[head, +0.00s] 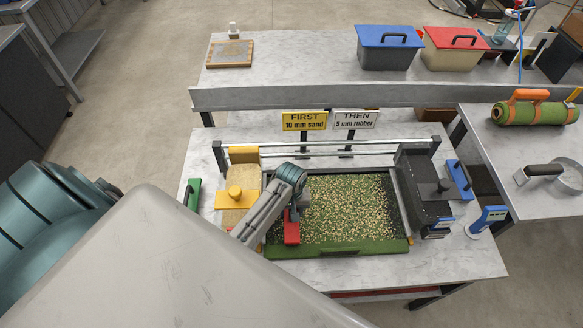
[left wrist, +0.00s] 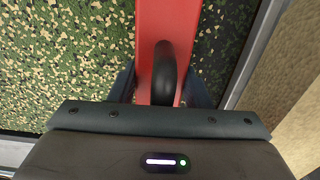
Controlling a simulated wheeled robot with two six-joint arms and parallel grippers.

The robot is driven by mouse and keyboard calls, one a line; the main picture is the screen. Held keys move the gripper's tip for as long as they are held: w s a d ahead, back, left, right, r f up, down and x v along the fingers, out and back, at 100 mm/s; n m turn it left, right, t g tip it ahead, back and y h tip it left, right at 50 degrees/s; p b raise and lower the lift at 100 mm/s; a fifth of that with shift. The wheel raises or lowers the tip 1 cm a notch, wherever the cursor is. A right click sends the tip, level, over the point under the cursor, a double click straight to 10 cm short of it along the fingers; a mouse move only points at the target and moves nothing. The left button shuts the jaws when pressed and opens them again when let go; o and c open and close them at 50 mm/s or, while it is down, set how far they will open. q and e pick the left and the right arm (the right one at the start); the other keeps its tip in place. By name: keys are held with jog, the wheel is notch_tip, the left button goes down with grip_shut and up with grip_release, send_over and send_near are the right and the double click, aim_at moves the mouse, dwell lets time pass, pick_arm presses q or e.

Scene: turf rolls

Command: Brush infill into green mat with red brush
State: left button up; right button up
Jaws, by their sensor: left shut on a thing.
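The green mat (head: 345,205) lies in a shallow tray with a green front edge, its surface speckled with tan and dark granules. The red brush (head: 291,228) is at the mat's left side, near its front left corner. My left gripper (head: 298,208) is over the brush, shut on its black handle. In the left wrist view the red brush (left wrist: 170,28) runs upward in the picture, with its black handle (left wrist: 164,75) between my fingers. The bristles are hidden, so contact with the mat cannot be told. My right gripper is not in view.
A sand bin with a yellow-handled tool (head: 235,196) stands left of the mat, a dark bin (head: 428,190) right. Signs reading FIRST 10 mm sand (head: 304,121) and THEN 5 mm rubber (head: 355,120) stand behind, near metal rails. A green turf roll (head: 530,113) lies on the right table.

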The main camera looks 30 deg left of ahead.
aim_at(305, 212)
pick_arm(q)
jog(key=shift+w+d, duration=1.55)
jog(key=shift+w, duration=0.25)
jog(key=shift+a, duration=0.1)
jog(key=shift+s+a, duration=0.6)
jog(key=shift+a, duration=0.3)
jog(key=shift+s+a, duration=0.6)
jog(key=shift+a, duration=0.25)
jog(key=shift+s+a, duration=0.6)
jog(key=shift+a, duration=0.3)
jog(key=shift+d, duration=0.1)
